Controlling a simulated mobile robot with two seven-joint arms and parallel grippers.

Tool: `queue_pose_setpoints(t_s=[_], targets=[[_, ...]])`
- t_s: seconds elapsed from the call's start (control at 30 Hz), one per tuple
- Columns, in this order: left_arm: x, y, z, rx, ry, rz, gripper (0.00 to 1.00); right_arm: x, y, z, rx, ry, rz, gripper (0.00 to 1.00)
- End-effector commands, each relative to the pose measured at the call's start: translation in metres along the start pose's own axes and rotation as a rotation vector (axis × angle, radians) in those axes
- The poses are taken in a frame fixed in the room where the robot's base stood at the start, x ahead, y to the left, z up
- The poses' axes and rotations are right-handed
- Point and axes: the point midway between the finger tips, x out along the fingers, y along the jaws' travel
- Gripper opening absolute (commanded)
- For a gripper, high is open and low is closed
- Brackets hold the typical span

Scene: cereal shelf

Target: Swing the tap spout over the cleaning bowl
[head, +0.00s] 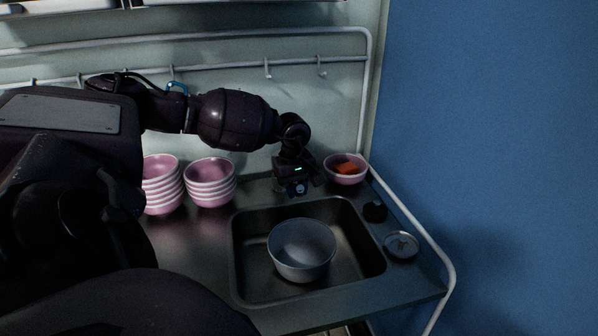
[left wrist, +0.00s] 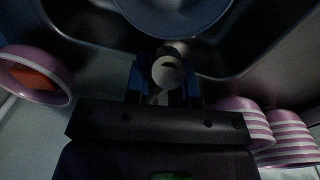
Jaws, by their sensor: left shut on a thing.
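The grey cleaning bowl (head: 302,250) stands upright in the sink, and its edge shows at the top of the left wrist view (left wrist: 175,20). My left gripper (head: 297,188) is at the sink's back edge, behind the bowl. In the left wrist view its fingers are shut on the tap spout (left wrist: 168,72), whose round pale metal end shows between them near the bowl's rim. In the head view my gripper hides most of the tap, so I cannot tell whether the spout reaches over the bowl. My right gripper is not in view.
Two stacks of pink bowls (head: 210,183) stand left of the sink (head: 245,270). A pink bowl (head: 345,178) with an orange thing in it sits at the back right corner. A dark knob (head: 375,211) and a round metal piece (head: 401,245) are on the right counter.

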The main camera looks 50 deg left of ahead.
Motion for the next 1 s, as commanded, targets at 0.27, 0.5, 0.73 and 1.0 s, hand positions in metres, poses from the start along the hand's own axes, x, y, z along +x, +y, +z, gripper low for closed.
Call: queue_pose_setpoints(t_s=[0.27,0.5,0.73,1.0], targets=[[-0.001,0.0,0.0,-0.002,0.0,0.001,0.0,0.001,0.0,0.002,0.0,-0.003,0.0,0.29],[0.0,0.0,0.0,-0.002,0.0,0.001,0.48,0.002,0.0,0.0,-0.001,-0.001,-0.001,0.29],[-0.002,0.0,0.0,-0.002,0.0,0.001,0.48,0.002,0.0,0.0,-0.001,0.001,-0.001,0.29],[-0.034,0.0,-0.001,-0.001,0.003,0.003,0.48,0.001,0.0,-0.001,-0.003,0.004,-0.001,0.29]])
